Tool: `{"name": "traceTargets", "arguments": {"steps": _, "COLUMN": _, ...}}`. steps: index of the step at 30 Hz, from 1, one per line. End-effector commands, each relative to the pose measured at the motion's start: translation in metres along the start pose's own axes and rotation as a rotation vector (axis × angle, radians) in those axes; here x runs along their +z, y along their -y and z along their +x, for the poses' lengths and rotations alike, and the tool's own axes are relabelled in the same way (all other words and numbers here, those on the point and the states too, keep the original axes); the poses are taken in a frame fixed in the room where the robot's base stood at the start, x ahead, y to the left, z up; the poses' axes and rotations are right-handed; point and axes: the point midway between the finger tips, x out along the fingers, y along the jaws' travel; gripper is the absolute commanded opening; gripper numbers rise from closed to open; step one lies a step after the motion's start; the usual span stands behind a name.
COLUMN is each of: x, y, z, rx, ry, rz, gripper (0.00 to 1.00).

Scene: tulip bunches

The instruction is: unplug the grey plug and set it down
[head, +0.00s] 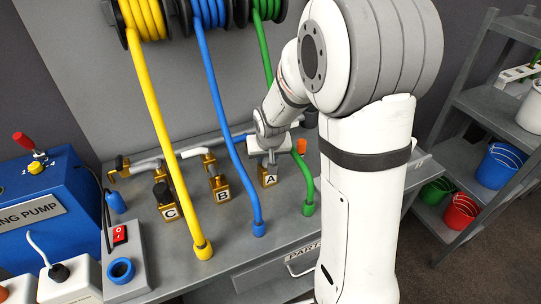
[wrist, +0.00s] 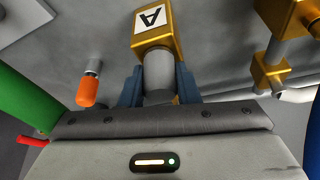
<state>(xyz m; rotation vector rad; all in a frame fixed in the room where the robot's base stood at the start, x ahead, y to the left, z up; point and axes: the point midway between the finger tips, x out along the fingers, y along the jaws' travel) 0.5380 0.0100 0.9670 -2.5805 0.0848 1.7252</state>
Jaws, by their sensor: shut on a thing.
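A grey plug (wrist: 158,68) stands at the brass fitting marked A (wrist: 152,28) in the wrist view. My gripper (wrist: 159,88) is shut on the plug, with one blue finger on each side. The plug's end meets the brass block; I cannot tell how deep it sits. In the head view, my gripper (head: 268,150) is right above fitting A (head: 268,178) and hides the plug there.
Brass fittings B (head: 222,194) and C (head: 170,212) stand to the left on the grey bench. Yellow (head: 160,130), blue (head: 232,130) and green (head: 301,170) hoses hang down to the bench. An orange-tipped piece (wrist: 87,92) is beside my gripper. A blue pump (head: 40,210) stands far left.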

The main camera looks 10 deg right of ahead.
Motion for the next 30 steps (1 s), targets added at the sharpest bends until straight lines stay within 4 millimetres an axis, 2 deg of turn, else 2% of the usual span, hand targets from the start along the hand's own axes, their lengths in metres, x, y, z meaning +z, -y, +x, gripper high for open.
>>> {"name": "traceTargets", "arguments": {"steps": 14, "x": -0.001, "y": 0.000, "z": -0.003, "rx": 0.000, "ry": 0.000, "rz": -0.001, "gripper": 0.01}}
{"name": "traceTargets", "arguments": {"steps": 30, "x": -0.009, "y": 0.001, "z": -0.023, "rx": -0.001, "ry": -0.001, "rz": -0.001, "gripper": 0.01}}
